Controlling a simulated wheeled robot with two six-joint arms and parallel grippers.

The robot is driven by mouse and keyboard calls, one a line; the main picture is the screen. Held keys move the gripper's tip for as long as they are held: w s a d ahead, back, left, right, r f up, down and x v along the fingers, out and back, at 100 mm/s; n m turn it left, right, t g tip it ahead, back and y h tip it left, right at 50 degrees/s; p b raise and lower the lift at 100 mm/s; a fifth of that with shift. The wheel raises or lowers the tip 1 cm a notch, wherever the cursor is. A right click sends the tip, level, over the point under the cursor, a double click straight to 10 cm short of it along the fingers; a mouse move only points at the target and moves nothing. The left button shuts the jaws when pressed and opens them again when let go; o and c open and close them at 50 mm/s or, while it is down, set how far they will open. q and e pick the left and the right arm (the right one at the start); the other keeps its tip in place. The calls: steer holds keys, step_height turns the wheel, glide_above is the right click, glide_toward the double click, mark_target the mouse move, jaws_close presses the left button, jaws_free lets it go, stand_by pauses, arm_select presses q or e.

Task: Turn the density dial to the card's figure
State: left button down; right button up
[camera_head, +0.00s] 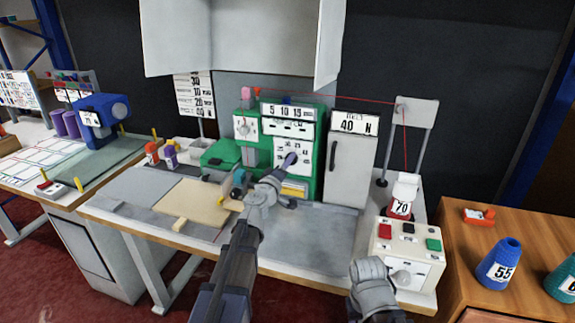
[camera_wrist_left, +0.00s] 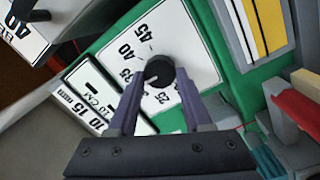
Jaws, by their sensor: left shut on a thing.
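The density dial is a black knob (camera_wrist_left: 158,72) on a white plate (camera_wrist_left: 182,45) with figures that include 25, 40 and 45. The plate is on the front of the green machine (camera_head: 322,150). My left gripper (camera_head: 293,158) is at this dial. In the left wrist view its purple fingers (camera_wrist_left: 155,88) are shut on the knob, one on each side. I cannot clearly read where the knob points. A white card (camera_head: 355,124) reading 40 N is on top of the grey cabinet. My right arm's wrist shows at the bottom, but its gripper fingers do not.
A list card (camera_head: 193,95) hangs left of the machine. A white control box (camera_head: 408,250) with red, black and green buttons stands at the right. A cone marked 70 (camera_head: 400,208) is behind it. A blue cone (camera_head: 500,262) stands on the wooden cabinet.

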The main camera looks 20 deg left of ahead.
arm_select(q)
steer(key=shift+f+n+b, duration=0.1)
steer(key=shift+n+b, duration=0.2)
steer(key=shift+n, duration=2)
steer(key=shift+c, duration=1.6)
jaws_free()
steer(key=s, duration=0.7)
steer(key=shift+s+a+f, duration=0.2)
steer(key=shift+s+a, duration=0.15)
